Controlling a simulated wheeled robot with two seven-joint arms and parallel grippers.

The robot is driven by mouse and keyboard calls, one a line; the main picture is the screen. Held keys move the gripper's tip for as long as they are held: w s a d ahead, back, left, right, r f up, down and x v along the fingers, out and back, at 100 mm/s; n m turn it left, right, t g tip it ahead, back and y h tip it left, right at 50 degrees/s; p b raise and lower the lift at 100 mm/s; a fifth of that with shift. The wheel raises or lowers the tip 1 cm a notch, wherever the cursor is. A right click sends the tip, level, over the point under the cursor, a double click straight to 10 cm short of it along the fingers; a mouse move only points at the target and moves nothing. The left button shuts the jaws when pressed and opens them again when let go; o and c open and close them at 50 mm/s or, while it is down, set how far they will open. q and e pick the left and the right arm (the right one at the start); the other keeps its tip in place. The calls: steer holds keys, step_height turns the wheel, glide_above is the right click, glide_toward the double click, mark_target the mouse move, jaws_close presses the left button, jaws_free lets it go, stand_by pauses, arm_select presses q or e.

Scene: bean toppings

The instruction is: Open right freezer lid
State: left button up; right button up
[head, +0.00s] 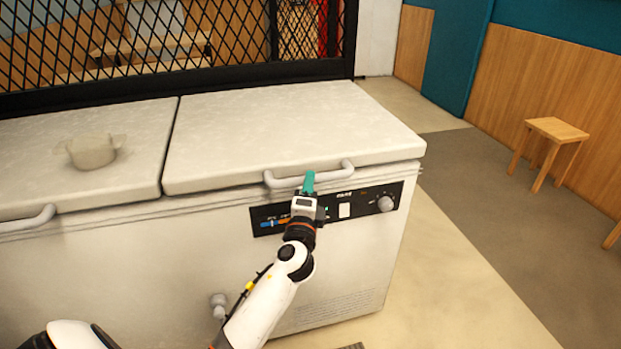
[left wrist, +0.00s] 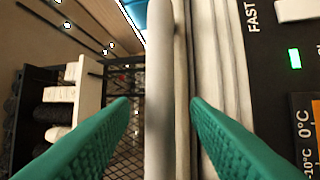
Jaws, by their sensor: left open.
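The right freezer lid (head: 290,128) is a pale, worn-looking slab that lies flat and closed on the white chest freezer (head: 347,270). Its grey bar handle (head: 338,175) runs along the lid's front edge. My left gripper (head: 309,182), with green fingers, is at the left part of this handle. In the left wrist view the two green fingers (left wrist: 160,103) are spread apart, with the handle bar (left wrist: 159,60) showing between them. Whether a finger touches the bar cannot be told. My right gripper is not in view.
The left freezer lid (head: 60,145) is closed, with a pale pot-like bowl (head: 92,151) on it. A control panel (head: 362,201) sits below the handle. A black lattice screen (head: 170,50) stands behind. A wooden stool (head: 556,130) stands at right; the floor between is clear.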

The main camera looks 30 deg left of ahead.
arm_select(q)
steer(key=shift+x, duration=1.55)
jaws_close()
